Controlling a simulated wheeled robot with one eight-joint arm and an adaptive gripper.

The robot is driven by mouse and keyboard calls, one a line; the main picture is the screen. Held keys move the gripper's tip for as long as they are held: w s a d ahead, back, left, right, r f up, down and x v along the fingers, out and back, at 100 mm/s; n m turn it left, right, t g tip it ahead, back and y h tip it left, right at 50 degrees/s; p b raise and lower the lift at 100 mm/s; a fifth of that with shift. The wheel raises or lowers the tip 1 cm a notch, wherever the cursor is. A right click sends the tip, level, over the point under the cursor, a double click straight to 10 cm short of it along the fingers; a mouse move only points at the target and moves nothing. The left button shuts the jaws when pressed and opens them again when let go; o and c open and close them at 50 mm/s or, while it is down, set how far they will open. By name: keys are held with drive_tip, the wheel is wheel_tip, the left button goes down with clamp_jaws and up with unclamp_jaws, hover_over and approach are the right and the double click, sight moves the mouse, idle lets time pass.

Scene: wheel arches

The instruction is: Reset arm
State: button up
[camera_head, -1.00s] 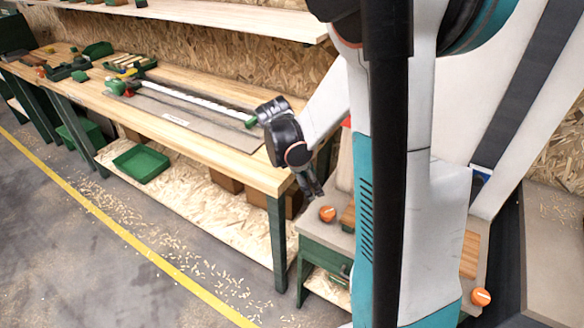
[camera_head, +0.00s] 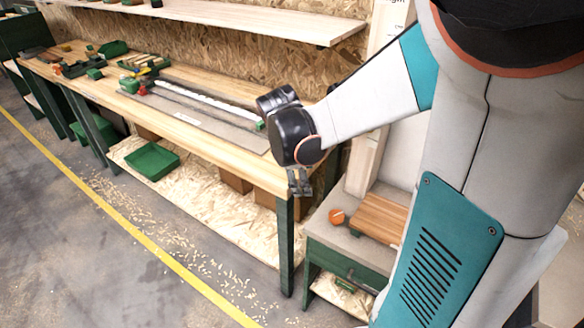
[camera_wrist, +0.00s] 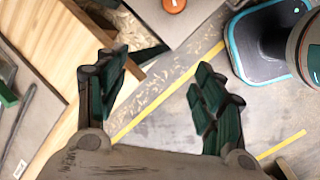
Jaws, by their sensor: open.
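My gripper (camera_head: 300,182) hangs pointing down off the near right corner of the long wooden workbench (camera_head: 215,147) in the head view. In the wrist view my gripper (camera_wrist: 160,95) has its two dark green fingers spread wide apart, with nothing between them but floor and a yellow line behind. My arm's white and teal links fill the right side of the head view and hide what stands behind them.
A small side table (camera_head: 322,228) right of the bench holds an orange round object (camera_head: 337,216) and a wooden board (camera_head: 378,219). Green trays and tools lie at the bench's far end. A green bin (camera_head: 152,160) sits on the lower shelf. The floor in front is clear except for shavings.

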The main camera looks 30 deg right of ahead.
drive_tip(key=s+a+r+m+t+y, duration=0.1)
drive_tip(key=s+a+r+m+t, duration=0.2)
drive_tip(key=a, duration=0.4)
drive_tip(key=s+a+r+m+t+y, duration=0.2)
drive_tip(key=s+a+r+m, duration=0.4)
drive_tip(key=s+a, duration=0.1)
drive_tip(key=shift+a+r+t, duration=0.2)
drive_tip(key=shift+a+t, duration=0.2)
drive_tip(key=shift+a, duration=0.3)
drive_tip(key=shift+o, duration=0.2)
drive_tip(key=shift+s+a+m, duration=0.4)
drive_tip(key=shift+m, duration=0.3)
drive_tip(key=shift+w+r, duration=0.1)
